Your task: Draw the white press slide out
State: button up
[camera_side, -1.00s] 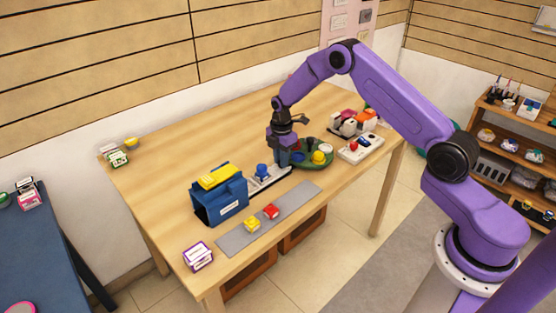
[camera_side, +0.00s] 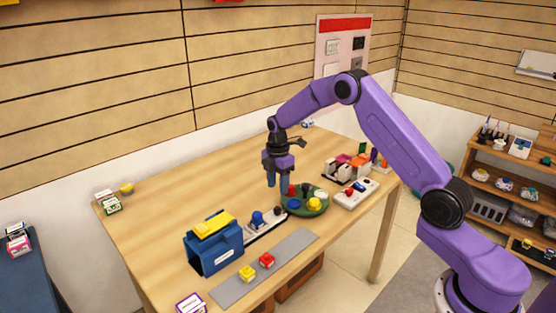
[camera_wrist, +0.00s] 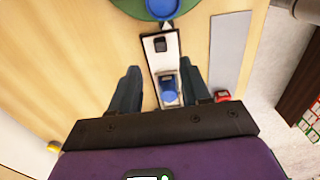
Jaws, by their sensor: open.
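The white press slide (camera_side: 268,225) lies on a dark base beside the blue press housing (camera_side: 213,248), between it and the round green tray (camera_side: 318,207). A blue knob (camera_side: 257,218) stands on the slide. In the wrist view the white slide (camera_wrist: 150,45) runs up the middle, with a black square near its far end and the blue knob (camera_wrist: 170,91) on its nearer part. My gripper (camera_side: 271,184) points down above the table near the slide's tray end, apart from it. Its fingers (camera_wrist: 162,85) are spread on either side of the slide in the wrist view, with nothing between them held.
A yellow block (camera_side: 213,223) sits on the press housing. A grey strip (camera_side: 285,252) with a yellow button block (camera_side: 247,273) and a red one (camera_side: 267,261) lies in front. A white switch box (camera_side: 354,194) stands to the right. The table behind my gripper is clear.

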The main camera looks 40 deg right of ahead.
notch_tip(320, 180, up, 9)
dwell(0.3)
jog(key=shift+r, duration=0.15)
jog(key=shift+r, duration=2.4)
grip_shut()
